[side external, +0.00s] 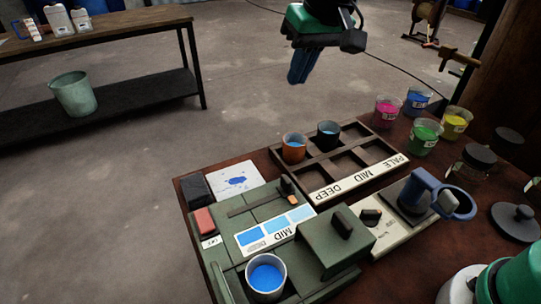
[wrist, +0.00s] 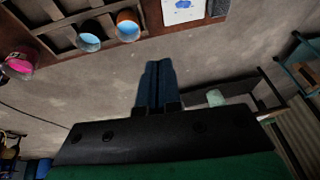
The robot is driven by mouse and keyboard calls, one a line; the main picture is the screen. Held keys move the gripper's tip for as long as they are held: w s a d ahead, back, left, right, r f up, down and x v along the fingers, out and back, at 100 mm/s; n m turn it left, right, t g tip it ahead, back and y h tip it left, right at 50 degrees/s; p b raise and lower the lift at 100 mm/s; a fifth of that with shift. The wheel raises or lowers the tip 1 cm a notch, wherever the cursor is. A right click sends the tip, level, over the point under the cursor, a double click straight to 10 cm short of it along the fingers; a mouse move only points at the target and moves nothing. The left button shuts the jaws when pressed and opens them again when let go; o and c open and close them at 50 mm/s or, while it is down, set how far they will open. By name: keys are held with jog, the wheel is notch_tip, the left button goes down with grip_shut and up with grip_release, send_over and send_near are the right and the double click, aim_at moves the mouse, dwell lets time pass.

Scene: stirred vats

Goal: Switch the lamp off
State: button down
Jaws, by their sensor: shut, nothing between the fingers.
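My gripper (side external: 297,76) hangs in the air above the floor, behind the workbench and well clear of it. Its two blue fingers are shut together with nothing between them; they also show in the wrist view (wrist: 158,82). No lamp is clearly recognisable. On the bench stands a green station (side external: 270,212) with a red block (side external: 204,221) above a small label, a black block (side external: 195,189), a slider with a dark and orange handle (side external: 287,189), and a green box (side external: 335,241) with a black knob. A dark knob (side external: 370,217) sits on a pale plate. My gripper touches none of these.
A cup of blue liquid (side external: 265,276) stands in the station's front. Floor between bench and back table is open.

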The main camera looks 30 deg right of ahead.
jog(key=w+a+g, duration=0.2)
jog(key=a, duration=0.9)
jog(key=g+h, duration=0.1)
jog(key=g, duration=0.1)
send_over(195, 212)
notch_tip(195, 212, down, 3)
jog(key=shift+a, duration=0.1)
jog(key=shift+w+f, duration=0.1)
jog(key=shift+f, duration=0.05)
notch_tip(195, 212, down, 14)
jog(key=shift+r, duration=0.1)
dwell(0.4)
jog(key=shift+r, duration=0.65)
